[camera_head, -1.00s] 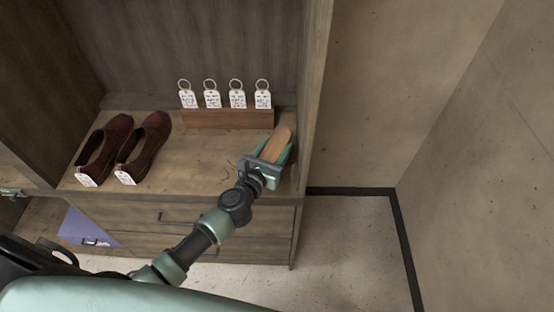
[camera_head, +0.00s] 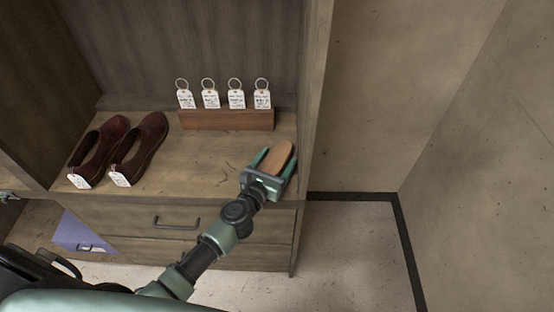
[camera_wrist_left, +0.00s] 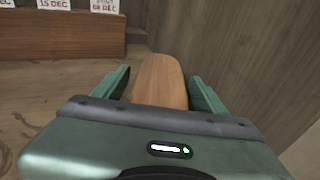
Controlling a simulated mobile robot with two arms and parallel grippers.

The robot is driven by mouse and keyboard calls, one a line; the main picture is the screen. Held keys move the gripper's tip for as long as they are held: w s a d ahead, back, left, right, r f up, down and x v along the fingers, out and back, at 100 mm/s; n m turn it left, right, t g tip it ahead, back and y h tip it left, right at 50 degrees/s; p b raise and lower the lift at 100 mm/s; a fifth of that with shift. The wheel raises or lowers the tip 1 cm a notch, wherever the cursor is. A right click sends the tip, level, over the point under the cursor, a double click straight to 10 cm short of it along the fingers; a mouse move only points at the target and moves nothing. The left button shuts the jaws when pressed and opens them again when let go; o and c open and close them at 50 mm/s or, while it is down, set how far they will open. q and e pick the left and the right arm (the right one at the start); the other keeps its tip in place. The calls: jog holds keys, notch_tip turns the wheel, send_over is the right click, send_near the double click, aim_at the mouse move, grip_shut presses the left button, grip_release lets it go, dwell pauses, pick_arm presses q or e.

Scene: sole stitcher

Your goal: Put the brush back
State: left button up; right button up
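The brush (camera_head: 280,157) shows as a brown wooden body with a rounded end, at the right front of the shelf. It lies between the two green fingers of my left gripper (camera_head: 273,162). In the left wrist view the brush (camera_wrist_left: 159,82) sits between the fingers of the left gripper (camera_wrist_left: 163,88), with narrow gaps seeming to show on both sides. The gripper looks open around it. The brush's underside is hidden, so its contact with the shelf cannot be seen. My right gripper is not in view.
A wooden block (camera_head: 226,119) with several white tags stands at the back of the shelf (camera_head: 200,165). Two dark red shoes (camera_head: 142,148) with tags stand at the left. The cabinet's side panel (camera_head: 313,100) is close on the right. Drawers (camera_head: 195,225) are below.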

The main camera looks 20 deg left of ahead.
pick_arm(q)
jog(key=shift+r, duration=0.2)
jog(key=s, duration=0.7)
jog(key=s+a+r, duration=0.1)
jog(key=s, duration=0.2)
jog(key=shift+s+a, duration=0.1)
jog(key=shift+s, duration=0.15)
jog(key=shift+s+a+r, duration=0.1)
jog(key=shift+s+r, duration=0.2)
jog(key=shift+s, duration=0.4)
